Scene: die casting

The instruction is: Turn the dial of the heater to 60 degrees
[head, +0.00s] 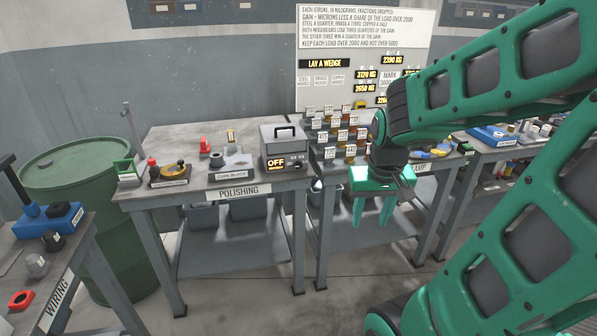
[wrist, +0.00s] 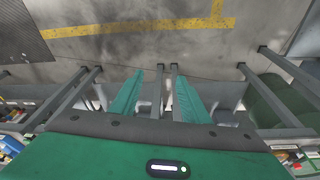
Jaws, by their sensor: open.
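The heater appears to be the grey box (head: 285,143) with a black handle and a lit "OFF" display (head: 276,163), at the right end of the polishing table in the head view. Small dark controls (head: 297,162) show beside the display, too small to read. My gripper (head: 372,218) hangs in front of the neighbouring table, right of and lower than the box, fingers pointing down. Its green fingers are apart and empty. In the wrist view the gripper (wrist: 155,90) is open above the floor, and the box cannot be made out there.
The polishing table (head: 135,200) also holds a core block (head: 232,165) and small red-topped items. Stepped racks of small weights (head: 340,135) stand right of the box. A green drum (head: 85,180) stands at left. Floor in front of the tables is clear.

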